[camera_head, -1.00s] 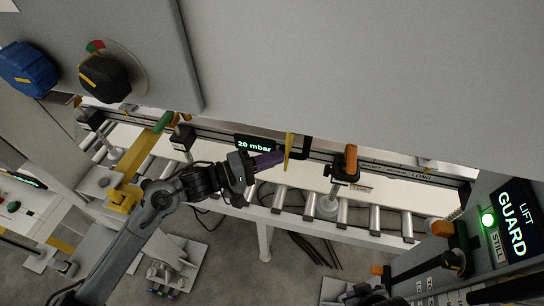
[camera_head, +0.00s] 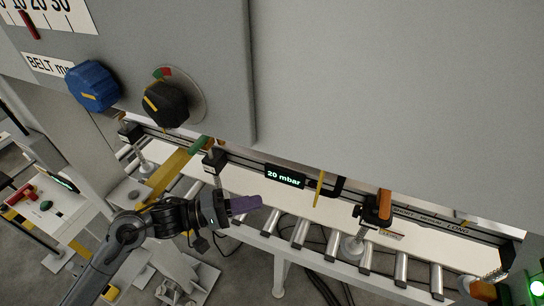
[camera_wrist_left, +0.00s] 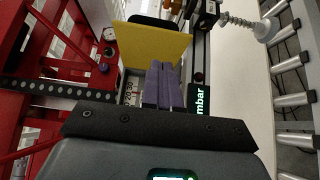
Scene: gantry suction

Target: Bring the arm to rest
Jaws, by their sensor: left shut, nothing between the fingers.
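My left arm comes in from the lower left in the head view. Its gripper (camera_head: 246,204) has purple fingers that are shut with nothing between them. The fingers point right, in front of the roller conveyor and below and left of the "20 mbar" display (camera_head: 285,177). In the left wrist view the shut purple fingers (camera_wrist_left: 162,86) stand near the middle, left of the display (camera_wrist_left: 201,104). A yellow plate (camera_wrist_left: 150,45) shows beyond their tips. My right gripper is not in view.
A grey panel with a blue knob (camera_head: 93,86) and a black knob (camera_head: 166,104) hangs above the arm. The conveyor's rollers (camera_head: 301,232) run to the lower right, with suction cups above them. A red frame (camera_wrist_left: 50,85) stands left in the wrist view.

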